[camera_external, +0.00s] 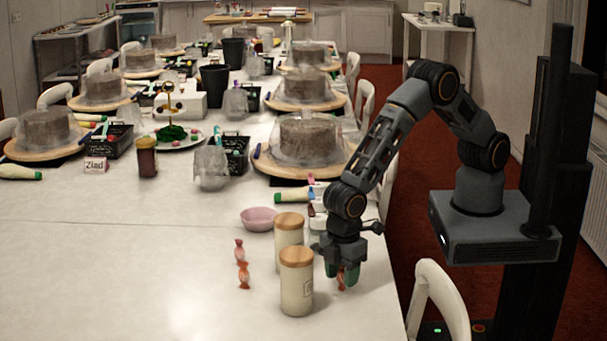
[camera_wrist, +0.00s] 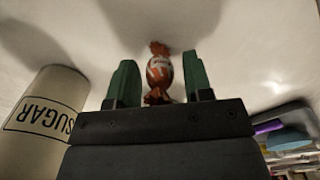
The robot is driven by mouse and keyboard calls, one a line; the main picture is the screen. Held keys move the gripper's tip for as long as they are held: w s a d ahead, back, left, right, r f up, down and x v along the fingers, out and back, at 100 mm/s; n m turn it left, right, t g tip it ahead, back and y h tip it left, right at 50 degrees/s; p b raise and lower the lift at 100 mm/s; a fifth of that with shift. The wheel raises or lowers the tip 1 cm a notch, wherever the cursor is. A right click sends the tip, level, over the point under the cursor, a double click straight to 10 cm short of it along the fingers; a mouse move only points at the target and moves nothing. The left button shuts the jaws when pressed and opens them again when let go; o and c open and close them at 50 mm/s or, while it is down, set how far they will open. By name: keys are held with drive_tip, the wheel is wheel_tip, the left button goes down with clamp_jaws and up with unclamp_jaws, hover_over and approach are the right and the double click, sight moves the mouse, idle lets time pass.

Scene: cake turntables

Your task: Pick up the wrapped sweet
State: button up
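In the wrist view a wrapped sweet (camera_wrist: 159,72) with an orange-red and white wrapper and twisted ends lies on the white table between the two green fingertips of my gripper (camera_wrist: 158,80). A gap shows on each side of the sweet, so my gripper is open around it. In the external view my gripper (camera_external: 342,271) points down close to the table, and part of this sweet (camera_external: 341,279) shows at the fingers. Two more orange-red sweets, one farther (camera_external: 239,251) and one nearer (camera_external: 243,275), lie to the left, beyond the jars.
A jar labelled SUGAR (camera_wrist: 45,115) stands close left of my gripper. The external view shows two wooden-lidded jars, front (camera_external: 297,285) and back (camera_external: 289,237), and a pink bowl (camera_external: 259,219). Covered cakes on turntables (camera_external: 308,143) fill the far table. The table's front left is clear.

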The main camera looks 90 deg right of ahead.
drive_tip(key=c, duration=0.8)
drive_tip(key=shift+r, duration=0.15)
